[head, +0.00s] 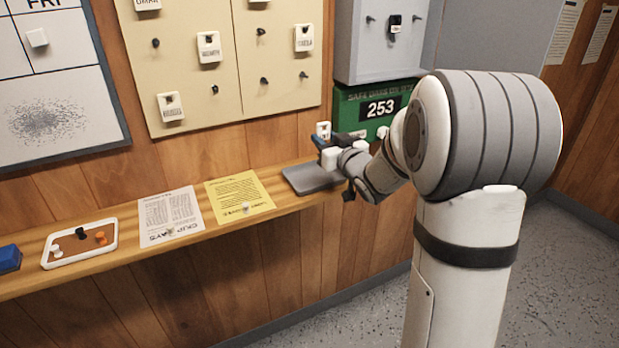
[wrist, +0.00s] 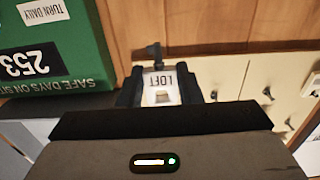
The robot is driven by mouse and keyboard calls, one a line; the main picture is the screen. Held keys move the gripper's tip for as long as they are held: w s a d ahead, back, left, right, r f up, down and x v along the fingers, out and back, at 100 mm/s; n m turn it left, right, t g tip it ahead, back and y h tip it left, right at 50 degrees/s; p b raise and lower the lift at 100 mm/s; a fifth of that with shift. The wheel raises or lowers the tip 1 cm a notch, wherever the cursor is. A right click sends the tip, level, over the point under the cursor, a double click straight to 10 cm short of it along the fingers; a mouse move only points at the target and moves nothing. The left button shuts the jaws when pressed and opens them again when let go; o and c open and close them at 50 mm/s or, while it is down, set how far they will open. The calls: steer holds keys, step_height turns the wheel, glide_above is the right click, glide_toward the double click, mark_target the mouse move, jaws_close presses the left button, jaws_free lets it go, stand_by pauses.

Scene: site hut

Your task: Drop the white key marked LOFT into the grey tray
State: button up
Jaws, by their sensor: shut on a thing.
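The white key marked LOFT (wrist: 160,84) is between the fingers of my gripper (wrist: 165,90) in the wrist view, its lettering readable. My gripper is shut on it. In the head view the key's white tag (head: 323,130) shows at the end of my gripper (head: 328,143), above the shelf. The grey tray (head: 306,178) lies on the shelf just below and to the left of my gripper, partly hidden by my arm. The part of the tray that shows looks empty.
The shelf (head: 130,256) carries a yellow sheet (head: 238,196), a printed white sheet (head: 170,215), a white tray with small pieces (head: 60,254) and a blue block (head: 9,258). A green sign (head: 350,108) and key board (head: 228,80) are on the wall behind.

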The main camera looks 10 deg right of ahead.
steer(key=shift+a+f+b, duration=0.15)
steer(key=shift+f+b, duration=0.65)
steer(key=shift+f, duration=0.55)
steer(key=shift+a+f+b, duration=0.1)
steer(key=shift+f+b, duration=0.65)
steer(key=shift+f, duration=0.6)
steer(key=o, duration=0.9)
steer(key=shift+o, duration=0.2)
steer(key=shift+s, duration=0.1)
steer(key=v, duration=0.7)
steer(key=shift+s+d, duration=0.2)
steer(key=shift+s, duration=0.15)
